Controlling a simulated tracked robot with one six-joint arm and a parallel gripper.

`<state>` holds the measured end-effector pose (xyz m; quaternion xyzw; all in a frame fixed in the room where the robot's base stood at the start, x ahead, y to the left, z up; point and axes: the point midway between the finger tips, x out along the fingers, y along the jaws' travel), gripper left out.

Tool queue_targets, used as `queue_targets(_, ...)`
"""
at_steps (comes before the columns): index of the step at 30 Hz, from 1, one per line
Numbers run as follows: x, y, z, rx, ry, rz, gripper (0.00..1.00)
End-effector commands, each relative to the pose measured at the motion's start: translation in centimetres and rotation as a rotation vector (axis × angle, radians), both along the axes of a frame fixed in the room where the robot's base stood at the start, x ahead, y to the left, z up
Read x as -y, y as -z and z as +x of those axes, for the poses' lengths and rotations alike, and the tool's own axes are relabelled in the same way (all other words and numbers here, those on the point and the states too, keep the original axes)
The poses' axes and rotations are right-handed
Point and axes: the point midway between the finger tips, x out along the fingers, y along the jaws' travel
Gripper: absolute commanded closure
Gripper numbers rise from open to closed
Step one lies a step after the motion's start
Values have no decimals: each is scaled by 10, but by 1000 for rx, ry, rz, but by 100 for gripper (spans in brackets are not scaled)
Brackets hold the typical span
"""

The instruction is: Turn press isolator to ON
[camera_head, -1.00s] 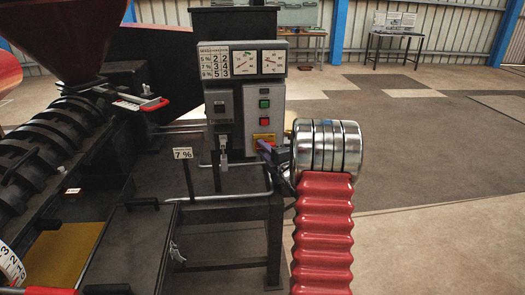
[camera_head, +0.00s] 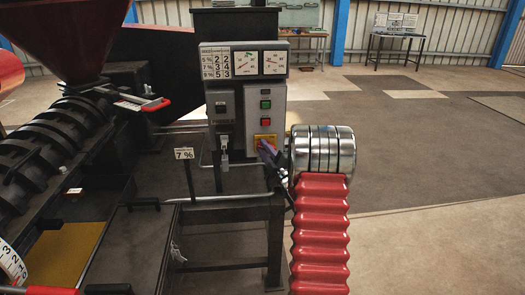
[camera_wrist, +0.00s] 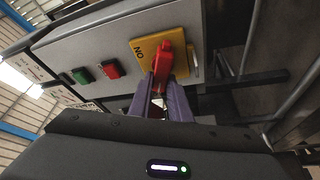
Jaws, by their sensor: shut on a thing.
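The press isolator is a red handle (camera_wrist: 163,60) on a yellow plate (camera_wrist: 145,47) in the wrist view. The plate also shows in the head view (camera_head: 264,139), low on the grey control panel. The ON lettering is seen turned, left of the handle. My gripper (camera_wrist: 165,84) has its purple fingers shut on the near end of the red handle. In the head view my gripper (camera_head: 267,150) reaches the plate from the right. The handle is mostly hidden there, and the fingers cover part of it in the wrist view.
A green button (camera_wrist: 80,76) and a red button (camera_wrist: 111,69) sit beside the isolator on the panel. A grey lever (camera_head: 223,152) hangs left of it. Open floor lies right.

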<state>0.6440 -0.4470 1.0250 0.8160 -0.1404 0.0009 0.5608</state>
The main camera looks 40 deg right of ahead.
Motion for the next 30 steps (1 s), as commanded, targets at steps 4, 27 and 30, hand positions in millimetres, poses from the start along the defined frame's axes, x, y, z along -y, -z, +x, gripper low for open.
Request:
queue_targets(4,6,7,-3,67,16,125,100)
queue_targets(27,9,5,-6,476,17,727,100)
queue_targets(30,9,5,-7,523,16,796,100)
